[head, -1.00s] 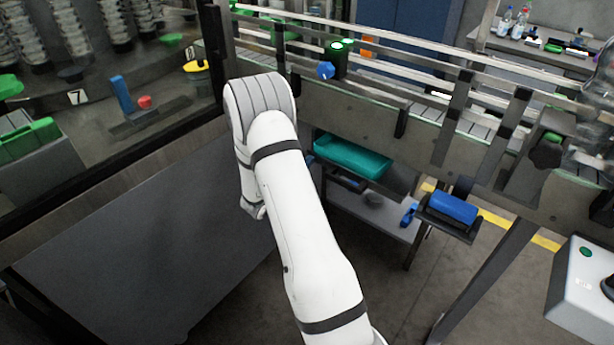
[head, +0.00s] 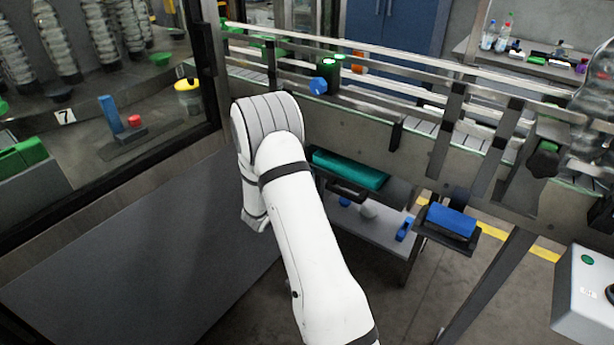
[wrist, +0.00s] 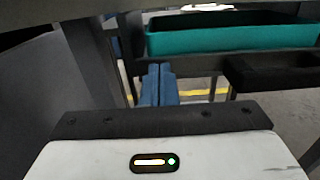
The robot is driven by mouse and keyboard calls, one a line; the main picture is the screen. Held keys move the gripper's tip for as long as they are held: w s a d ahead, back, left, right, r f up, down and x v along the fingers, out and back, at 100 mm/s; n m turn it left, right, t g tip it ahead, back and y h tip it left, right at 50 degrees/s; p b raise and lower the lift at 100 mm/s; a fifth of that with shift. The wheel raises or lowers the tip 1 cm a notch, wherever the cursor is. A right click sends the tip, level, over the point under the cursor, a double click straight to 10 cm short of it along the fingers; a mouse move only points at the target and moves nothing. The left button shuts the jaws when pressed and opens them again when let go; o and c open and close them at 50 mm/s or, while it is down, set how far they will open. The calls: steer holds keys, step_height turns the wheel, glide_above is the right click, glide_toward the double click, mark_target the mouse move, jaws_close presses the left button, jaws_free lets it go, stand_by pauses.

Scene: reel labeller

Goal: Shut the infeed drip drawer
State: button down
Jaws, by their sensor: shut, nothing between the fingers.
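The teal drip drawer (head: 350,170) sticks out from under the conveyor, right of my arm in the head view. Its teal front wall and open top show at the top right of the wrist view (wrist: 232,40). A black handle-like bar (head: 346,191) sits below its front; a dark piece (wrist: 275,72) shows under the drawer in the wrist view. My gripper (wrist: 158,72) has its two blue fingers together with nothing between them. The fingertips appear left of and below the drawer front in the wrist view; I see no contact.
The conveyor (head: 380,125) with its rails runs above the drawer. A grey shelf (head: 385,229) with small items lies below it. A blue block on a black bracket (head: 451,220) hangs to the right. A large grey panel (head: 140,245) fills the left. A dark post stands left in the wrist view.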

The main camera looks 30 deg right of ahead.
steer(key=b+v, duration=0.2)
steer(key=v, duration=1.2)
steer(key=s+d+r+m+g+y+p, duration=0.1)
steer(key=s+d+r+m+g+y, duration=0.1)
steer(key=s+r+m+g, duration=0.45)
steer(key=s+d+r+m+g+y+p, duration=0.1)
steer(key=s+d+r+m+g+y, duration=0.15)
steer(key=s+m, duration=0.45)
steer(key=s+a+r+m+t+y, duration=0.3)
steer(key=s+a+r+m+y, duration=0.2)
steer(key=s+a+m+y, duration=0.4)
steer(key=shift+s+a+y+p, duration=0.35)
steer(key=shift+s+a+y, duration=0.9)
steer(key=shift+s+a, duration=0.8)
steer(key=shift+a+r+m, duration=0.1)
steer(key=shift+r+m, duration=0.05)
steer(key=shift+m, duration=0.1)
